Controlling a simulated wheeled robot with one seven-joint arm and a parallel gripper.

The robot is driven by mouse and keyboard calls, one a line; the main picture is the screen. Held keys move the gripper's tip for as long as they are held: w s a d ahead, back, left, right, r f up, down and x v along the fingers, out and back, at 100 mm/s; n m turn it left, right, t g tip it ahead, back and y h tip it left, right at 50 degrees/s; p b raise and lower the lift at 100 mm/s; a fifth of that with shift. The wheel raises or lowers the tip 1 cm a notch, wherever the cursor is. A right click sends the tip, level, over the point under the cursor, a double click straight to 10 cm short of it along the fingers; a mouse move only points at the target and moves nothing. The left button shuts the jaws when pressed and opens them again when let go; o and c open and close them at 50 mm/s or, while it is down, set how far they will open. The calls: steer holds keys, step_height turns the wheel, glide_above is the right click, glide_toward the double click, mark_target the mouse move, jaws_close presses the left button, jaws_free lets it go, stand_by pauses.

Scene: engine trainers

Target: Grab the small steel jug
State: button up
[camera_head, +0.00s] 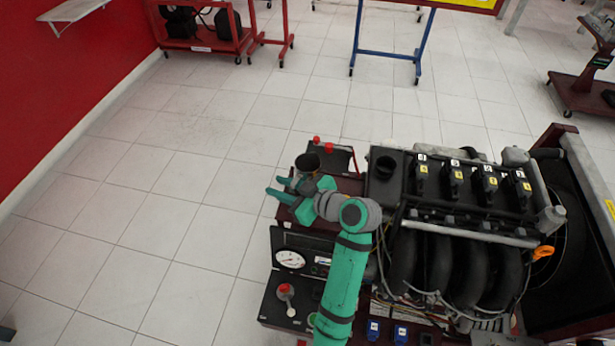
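A small dark grey, round-mouthed vessel (308,161), which looks like the steel jug, stands on the left end of the engine trainer, beside the battery. Its lower part is hidden behind my gripper. My gripper (277,187) has teal fingers that point left, with a gap between their tips. It looks open, and I see nothing between the fingers. The jug shows just above and to the right of the fingertips, close to the gripper's body. I cannot tell whether they touch.
A black battery (340,160) with red terminal caps is just right of the jug. The engine block (455,190) fills the right side. A gauge panel (291,259) is below my gripper. Tiled floor (170,220) to the left is clear.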

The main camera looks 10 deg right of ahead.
jaws_close()
steer(key=shift+r, duration=0.1)
stand_by(1.3)
